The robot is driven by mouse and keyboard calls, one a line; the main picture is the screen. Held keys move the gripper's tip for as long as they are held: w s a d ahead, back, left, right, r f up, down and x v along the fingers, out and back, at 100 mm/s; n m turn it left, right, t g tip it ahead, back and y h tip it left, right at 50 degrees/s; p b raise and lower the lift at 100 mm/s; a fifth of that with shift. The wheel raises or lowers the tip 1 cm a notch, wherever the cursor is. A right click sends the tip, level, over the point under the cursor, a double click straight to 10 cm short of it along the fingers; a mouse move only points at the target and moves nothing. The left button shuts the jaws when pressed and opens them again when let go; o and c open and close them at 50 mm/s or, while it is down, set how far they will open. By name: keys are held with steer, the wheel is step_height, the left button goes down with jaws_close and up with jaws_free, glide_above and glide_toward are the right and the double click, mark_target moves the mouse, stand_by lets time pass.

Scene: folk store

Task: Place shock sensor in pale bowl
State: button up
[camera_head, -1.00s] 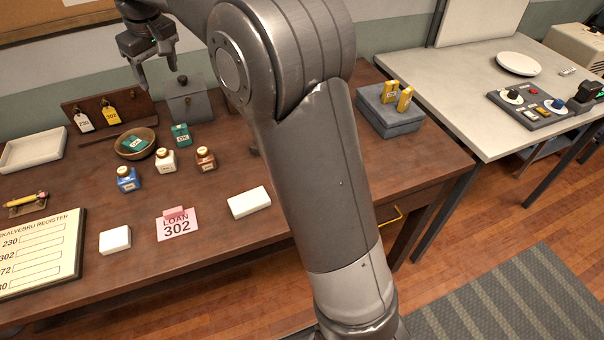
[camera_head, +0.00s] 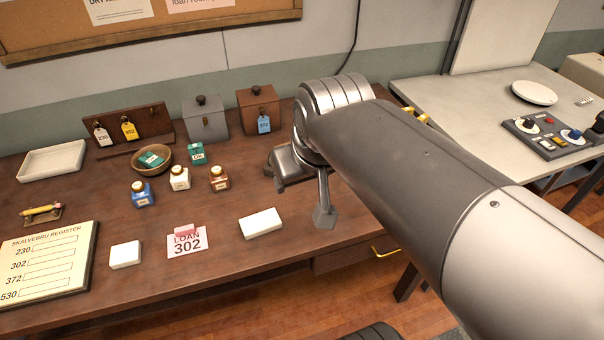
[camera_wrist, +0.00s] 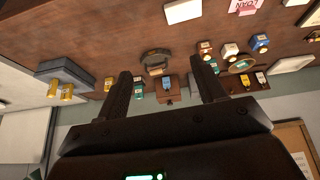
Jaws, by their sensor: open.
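I cannot tell for sure which thing is the shock sensor. Small green pieces (camera_wrist: 138,88) and a yellow piece (camera_wrist: 108,84) stand on the desk in the upside-down wrist view; my arm hides that part in the head view. Other green pieces lie in a wooden bowl (camera_head: 166,167) and beside it (camera_head: 197,154). A shallow white dish (camera_head: 534,93), seemingly the pale bowl, rests empty on the right-hand table. My gripper (camera_wrist: 163,88) is open and empty, its fingers apart above the desk.
A grey box (camera_head: 205,121) and a brown box (camera_head: 259,111) with a blue tag stand at the desk's back. Ink bottles (camera_head: 180,178) stand in front. A grey block (camera_wrist: 62,72) bears yellow pieces. A control panel (camera_head: 548,137) sits near the dish.

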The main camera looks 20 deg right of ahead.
steer(key=shift+m, duration=0.4)
steer(key=shift+s+d+f, duration=0.25)
steer(key=shift+s+f, duration=0.5)
steer(key=shift+s, duration=0.2)
steer(key=shift+s+d+f, duration=0.25)
steer(key=shift+s+f, duration=0.45)
steer(key=shift+s, duration=0.2)
